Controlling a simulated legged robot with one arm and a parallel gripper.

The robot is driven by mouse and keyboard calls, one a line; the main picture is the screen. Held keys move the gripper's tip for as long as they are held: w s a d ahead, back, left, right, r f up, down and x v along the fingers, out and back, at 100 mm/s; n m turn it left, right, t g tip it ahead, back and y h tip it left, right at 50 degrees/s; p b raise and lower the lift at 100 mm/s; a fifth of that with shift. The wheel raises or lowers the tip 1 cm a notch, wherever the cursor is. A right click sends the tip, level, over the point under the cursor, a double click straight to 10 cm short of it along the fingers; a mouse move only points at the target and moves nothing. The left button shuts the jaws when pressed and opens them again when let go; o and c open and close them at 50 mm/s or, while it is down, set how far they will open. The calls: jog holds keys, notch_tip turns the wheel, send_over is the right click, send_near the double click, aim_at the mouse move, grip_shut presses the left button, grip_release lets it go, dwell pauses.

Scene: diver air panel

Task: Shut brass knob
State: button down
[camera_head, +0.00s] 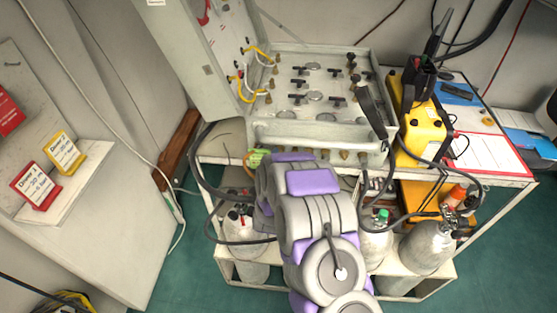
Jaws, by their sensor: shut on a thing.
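The diver air panel (318,130) is a grey open case on a bench. Its face carries several black T-handles (335,100) and round gauges. Small brass fittings (268,97) line its left side, and another brass knob or fitting (345,154) shows on its front edge. Which brass knob the task means, I cannot tell. My grey and purple arm reaches up to the front edge of the panel and covers part of it. My gripper is hidden behind the arm, so its fingers and anything between them cannot be seen.
A yellow radio unit (418,130) stands right of the panel. Black hoses loop in front of the bench. Gas cylinders (428,248) stand on the lower shelf. The raised lid (205,50) stands at the panel's left. Green floor (190,275) is clear at the lower left.

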jog(key=shift+s+f+m, duration=0.1)
jog(key=shift+f+m, duration=0.1)
jog(key=shift+m, duration=0.1)
jog(key=c, duration=1.3)
grip_release()
jog(key=shift+o, duration=0.6)
jog(key=shift+r, duration=0.1)
jog(key=s+p, duration=0.2)
jog(key=s, duration=1.5)
jog(key=shift+a+f+p, duration=0.3)
jog(key=shift+a, duration=0.1)
jog(key=shift+s, duration=0.1)
